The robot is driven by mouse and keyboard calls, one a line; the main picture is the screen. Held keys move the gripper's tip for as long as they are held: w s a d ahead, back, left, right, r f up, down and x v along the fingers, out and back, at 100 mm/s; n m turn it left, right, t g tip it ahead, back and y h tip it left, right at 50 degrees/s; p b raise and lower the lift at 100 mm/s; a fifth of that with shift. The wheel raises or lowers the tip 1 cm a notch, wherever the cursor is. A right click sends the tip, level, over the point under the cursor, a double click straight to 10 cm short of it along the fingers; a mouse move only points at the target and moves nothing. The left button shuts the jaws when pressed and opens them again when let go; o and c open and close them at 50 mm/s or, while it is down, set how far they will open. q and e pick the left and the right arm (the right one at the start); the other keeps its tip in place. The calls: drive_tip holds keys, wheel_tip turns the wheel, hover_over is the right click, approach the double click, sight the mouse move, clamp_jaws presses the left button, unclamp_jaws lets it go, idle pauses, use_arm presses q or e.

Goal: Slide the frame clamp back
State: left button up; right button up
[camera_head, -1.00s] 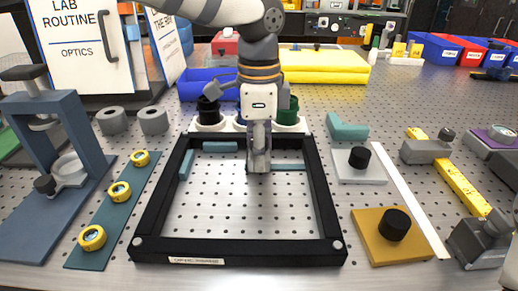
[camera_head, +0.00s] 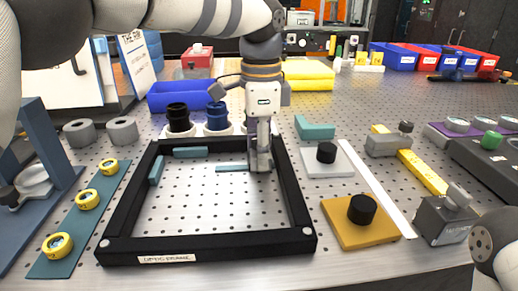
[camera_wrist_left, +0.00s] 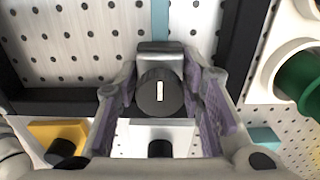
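A black rectangular frame (camera_head: 208,246) lies on the perforated table, with teal strips (camera_head: 190,152) inside it. The frame clamp (camera_wrist_left: 158,92), a grey block with a round black knob and a white mark, sits beside the frame's inner right rail at the end of a teal strip (camera_wrist_left: 160,20). My left gripper (camera_head: 261,165) points down there and mostly hides the clamp in the head view. My right gripper is out of view.
Right of the frame stand a silver plate (camera_head: 318,168) and a yellow plate (camera_head: 345,233), each with a black knob. A teal board with yellow rings (camera_head: 47,262) lies to the left. Black and blue cups (camera_head: 178,118) stand behind the frame.

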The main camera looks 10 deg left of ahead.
use_arm(q)
drive_tip(key=shift+o, duration=1.1)
wheel_tip(320, 180, up, 12)
